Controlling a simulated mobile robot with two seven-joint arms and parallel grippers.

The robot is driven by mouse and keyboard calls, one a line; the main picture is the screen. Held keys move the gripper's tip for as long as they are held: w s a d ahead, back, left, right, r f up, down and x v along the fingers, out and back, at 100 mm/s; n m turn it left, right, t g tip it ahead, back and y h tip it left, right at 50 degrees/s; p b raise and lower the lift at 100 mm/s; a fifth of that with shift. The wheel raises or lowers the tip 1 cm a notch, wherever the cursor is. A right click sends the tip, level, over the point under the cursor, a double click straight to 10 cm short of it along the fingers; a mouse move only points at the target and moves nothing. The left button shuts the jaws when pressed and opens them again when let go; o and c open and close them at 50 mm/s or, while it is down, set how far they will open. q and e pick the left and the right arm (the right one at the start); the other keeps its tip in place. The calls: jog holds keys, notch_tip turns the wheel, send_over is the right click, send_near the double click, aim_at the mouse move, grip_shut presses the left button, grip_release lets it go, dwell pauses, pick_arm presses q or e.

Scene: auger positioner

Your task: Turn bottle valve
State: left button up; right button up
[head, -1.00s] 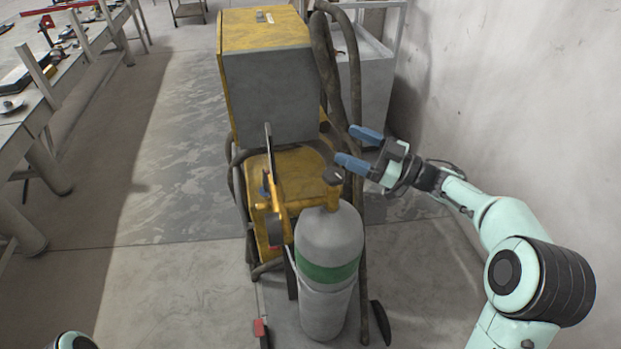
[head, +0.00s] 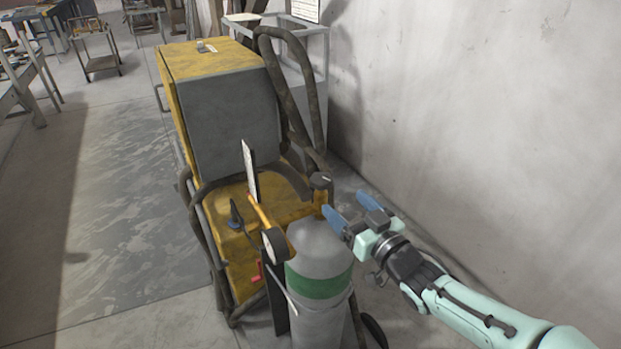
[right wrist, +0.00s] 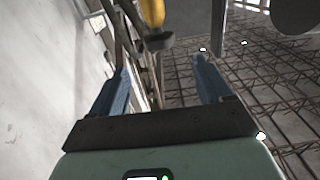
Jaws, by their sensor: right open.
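The grey gas bottle (head: 318,245) with a green band stands upright at the lower centre of the head view. Its valve has a yellow body (head: 320,197) and a dark round knob (head: 320,181) on top. My right gripper (head: 348,207) is open just right of the valve, its blue fingers pointing toward it. In the right wrist view, the dark knob (right wrist: 158,42) and yellow body (right wrist: 152,12) appear ahead of the gap between the open fingers (right wrist: 160,66). Nothing is held. My left gripper is out of view.
A yellow and grey welding machine (head: 225,115) stands behind the bottle, with dark hoses (head: 302,65) on its right. A round gauge (head: 274,244) sits left of the valve. A pale wall (head: 480,120) bounds the right side. Open floor (head: 110,270) lies left.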

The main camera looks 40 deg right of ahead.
aim_at(317, 174)
jog(key=w, duration=0.4)
jog(key=w+d+p, duration=0.1)
jog(key=w, duration=0.3)
jog(key=w+p, duration=0.1)
jog(key=w, duration=0.4)
jog(key=shift+d, duration=0.2)
jog(key=shift+s, duration=0.1)
jog(key=c, duration=0.9)
